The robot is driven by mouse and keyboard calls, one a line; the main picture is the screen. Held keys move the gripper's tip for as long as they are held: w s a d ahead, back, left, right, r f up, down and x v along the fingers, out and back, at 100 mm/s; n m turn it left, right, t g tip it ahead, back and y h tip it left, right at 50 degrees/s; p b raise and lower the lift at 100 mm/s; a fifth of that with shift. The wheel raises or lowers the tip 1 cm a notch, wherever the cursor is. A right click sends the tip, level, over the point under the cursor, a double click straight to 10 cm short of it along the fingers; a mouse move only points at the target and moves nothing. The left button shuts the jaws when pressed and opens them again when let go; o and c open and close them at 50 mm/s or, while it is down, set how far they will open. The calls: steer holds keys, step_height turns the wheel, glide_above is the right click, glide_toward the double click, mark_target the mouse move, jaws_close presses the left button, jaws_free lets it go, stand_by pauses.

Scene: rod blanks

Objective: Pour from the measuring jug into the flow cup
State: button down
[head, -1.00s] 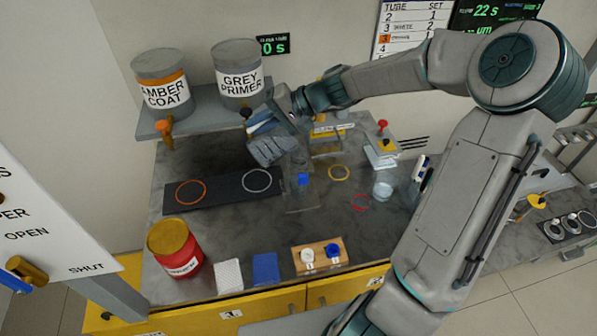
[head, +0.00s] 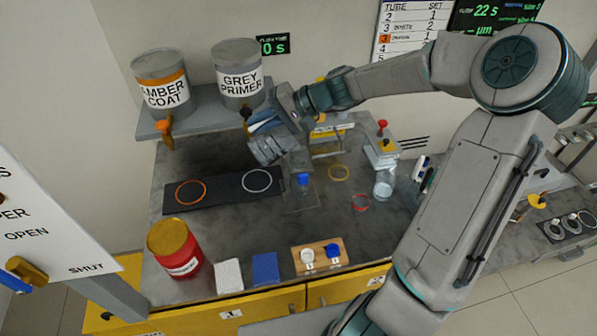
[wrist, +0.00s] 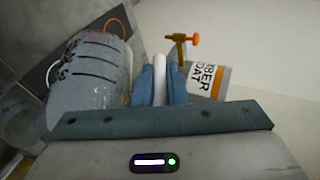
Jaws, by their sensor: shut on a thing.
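My gripper (head: 262,122) is shut on the pale handle of the measuring jug (head: 266,149). The jug is grey and see-through with dark graduation marks, and is held tilted above the bench. In the wrist view the jug (wrist: 88,75) lies left of my blue fingers (wrist: 160,80), with the white handle between them. What appears to be the flow cup (head: 299,161) is a greyish piece on a clear stand (head: 301,200), just right of the jug, with a blue part below. I cannot tell whether liquid is leaving the jug.
Amber coat (head: 163,85) and grey primer (head: 239,75) tins stand on a shelf behind. A dark mat with an orange ring (head: 191,192) and a white ring (head: 257,180) lies left. A red can (head: 174,250) stands at front left. A clear beaker (head: 384,185) stands right.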

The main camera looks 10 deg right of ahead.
steer(key=shift+w+d+r+y, duration=0.15)
steer(key=shift+d+r+y, duration=0.15)
steer(key=shift+d+y, duration=0.25)
stand_by(4.0)
stand_by(0.5)
steer(key=shift+s+a+f+h, duration=0.15)
steer(key=shift+a+f+h, duration=0.15)
steer(key=shift+a+h, duration=0.3)
steer(key=shift+s+a+f+h, duration=0.1)
steer(key=shift+a+f+h, duration=0.2)
steer(key=shift+a+h, duration=0.25)
steer(key=shift+d, duration=0.1)
